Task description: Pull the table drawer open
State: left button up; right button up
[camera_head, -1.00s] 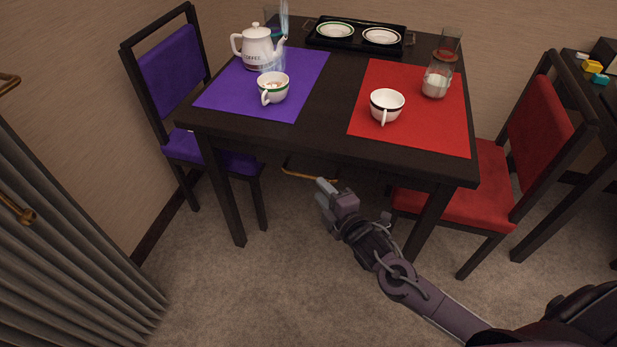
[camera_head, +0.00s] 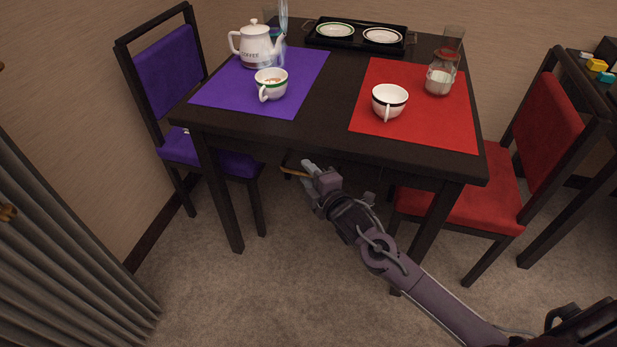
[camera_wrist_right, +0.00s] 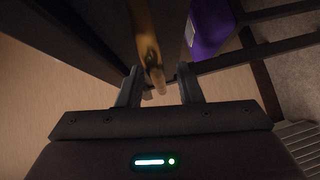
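The dark table (camera_head: 320,120) stands ahead of me. Under its front edge is a brass-coloured drawer handle (camera_head: 291,171), partly covered by my right gripper (camera_head: 307,167). The drawer front itself is in shadow below the tabletop, and I cannot tell how far it is out. In the right wrist view, the handle (camera_wrist_right: 148,50) runs down toward the gap between the two fingers of the right gripper (camera_wrist_right: 159,85). The fingers are apart, one on either side of the handle's near end; contact is not clear. My left gripper is not in view.
On the tabletop are a purple mat (camera_head: 240,95), a red mat (camera_head: 440,125), two cups, a coffee pot (camera_head: 256,45), glassware and a black tray (camera_head: 360,47). Purple (camera_head: 165,75) and red (camera_head: 545,120) chairs flank the table. Grey curtain (camera_head: 60,250) hangs at left. Carpet in front is clear.

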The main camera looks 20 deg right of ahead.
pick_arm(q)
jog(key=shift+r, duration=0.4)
pick_arm(e)
jog(key=shift+w, duration=0.15)
jog(key=shift+c, duration=0.4)
grip_shut()
